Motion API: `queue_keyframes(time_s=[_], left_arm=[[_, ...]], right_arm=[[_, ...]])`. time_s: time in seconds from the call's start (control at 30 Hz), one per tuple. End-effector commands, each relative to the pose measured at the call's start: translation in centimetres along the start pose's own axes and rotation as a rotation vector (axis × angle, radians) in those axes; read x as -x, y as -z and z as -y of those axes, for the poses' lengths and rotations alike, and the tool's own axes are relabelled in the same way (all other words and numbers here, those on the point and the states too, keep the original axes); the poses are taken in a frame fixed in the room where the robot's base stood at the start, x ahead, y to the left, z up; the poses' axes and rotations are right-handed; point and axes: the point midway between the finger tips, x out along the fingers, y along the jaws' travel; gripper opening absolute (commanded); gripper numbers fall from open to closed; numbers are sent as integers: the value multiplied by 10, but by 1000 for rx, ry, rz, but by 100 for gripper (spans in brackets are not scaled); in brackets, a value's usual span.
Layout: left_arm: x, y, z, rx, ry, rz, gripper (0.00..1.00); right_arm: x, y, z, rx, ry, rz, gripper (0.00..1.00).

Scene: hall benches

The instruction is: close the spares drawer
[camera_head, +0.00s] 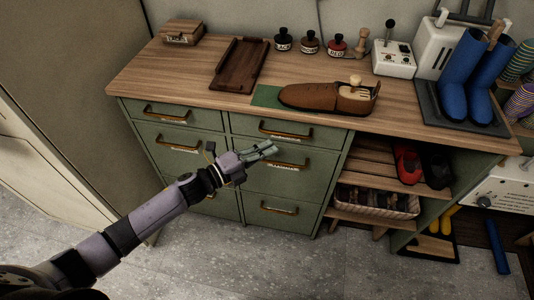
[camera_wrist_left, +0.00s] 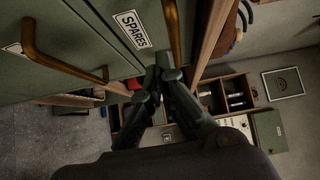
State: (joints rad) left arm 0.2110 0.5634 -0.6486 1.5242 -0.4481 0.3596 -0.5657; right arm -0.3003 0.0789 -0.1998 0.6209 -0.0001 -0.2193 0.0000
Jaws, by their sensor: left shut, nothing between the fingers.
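The spares drawer (camera_head: 250,127) is the top right drawer of the green cabinet, with a brass handle (camera_head: 286,134). In the left wrist view its SPARES label (camera_wrist_left: 131,29) is readable beside the handle (camera_wrist_left: 173,32). Its front looks close to flush in the head view; I cannot tell whether a small gap is left. My left gripper (camera_head: 272,149) is shut and empty, just below that handle and in front of the drawer fronts. Its fingers also show in the left wrist view (camera_wrist_left: 162,77), near the label; contact is unclear. My right gripper is not in view.
Other drawers, with brass handles, surround it; the middle right handle (camera_head: 284,163) is close below my gripper. The wooden benchtop (camera_head: 210,99) carries a tray (camera_head: 239,64), bottles and a brown shoe (camera_head: 325,97). Open shelves (camera_head: 385,165) stand right. The floor in front is clear.

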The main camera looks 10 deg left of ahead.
Motion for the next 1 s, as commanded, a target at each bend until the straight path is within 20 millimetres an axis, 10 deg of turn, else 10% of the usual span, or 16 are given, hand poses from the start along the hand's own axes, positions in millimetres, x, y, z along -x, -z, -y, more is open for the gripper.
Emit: queue_keyframes(time_s=[0.17, 0.5, 1.0], left_arm=[[27, 0, -1, 0, -5, 1, 0], [82, 1, -1, 1, -4, 0, 0], [101, -15, -27, 92, -42, 83, 0]], right_arm=[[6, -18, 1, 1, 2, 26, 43], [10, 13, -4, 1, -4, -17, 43], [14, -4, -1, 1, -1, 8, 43]])
